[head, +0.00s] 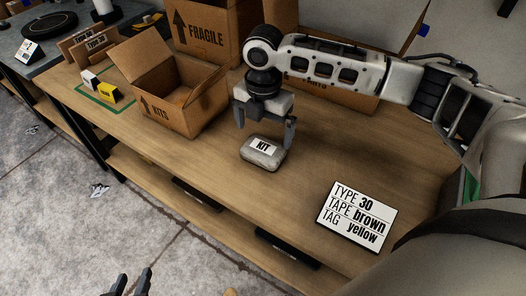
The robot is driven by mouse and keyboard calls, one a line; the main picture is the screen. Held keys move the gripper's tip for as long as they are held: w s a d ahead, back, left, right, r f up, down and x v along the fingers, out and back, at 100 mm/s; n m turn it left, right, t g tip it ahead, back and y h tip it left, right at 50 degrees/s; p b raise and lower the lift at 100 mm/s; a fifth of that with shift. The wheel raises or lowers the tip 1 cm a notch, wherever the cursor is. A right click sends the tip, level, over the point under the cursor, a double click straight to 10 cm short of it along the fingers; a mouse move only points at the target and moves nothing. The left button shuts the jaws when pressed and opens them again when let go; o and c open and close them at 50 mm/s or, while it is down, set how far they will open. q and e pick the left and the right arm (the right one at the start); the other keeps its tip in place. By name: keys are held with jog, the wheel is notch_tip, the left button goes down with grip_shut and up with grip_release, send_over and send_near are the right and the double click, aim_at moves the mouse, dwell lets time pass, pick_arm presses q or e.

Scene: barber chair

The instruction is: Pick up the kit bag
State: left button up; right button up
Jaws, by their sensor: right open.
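The kit bag (262,154) is a small pale grey pouch with a white label reading KIT. It lies flat on the wooden workbench (310,190). My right gripper (265,130) is open and points down just above and behind the bag, with one finger towards each side. I cannot tell whether the fingers touch it. My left gripper (131,284) shows only its dark fingertips at the bottom edge, apart and empty, off the bench's front.
An open KITS box (178,110) stands left of the bag. Small white and yellow blocks (108,92) sit in a green outline.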

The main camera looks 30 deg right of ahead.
aim_at(263, 147)
jog(key=shift+f, duration=3.5)
jog(key=shift+r, duration=0.1)
jog(key=c, duration=0.7)
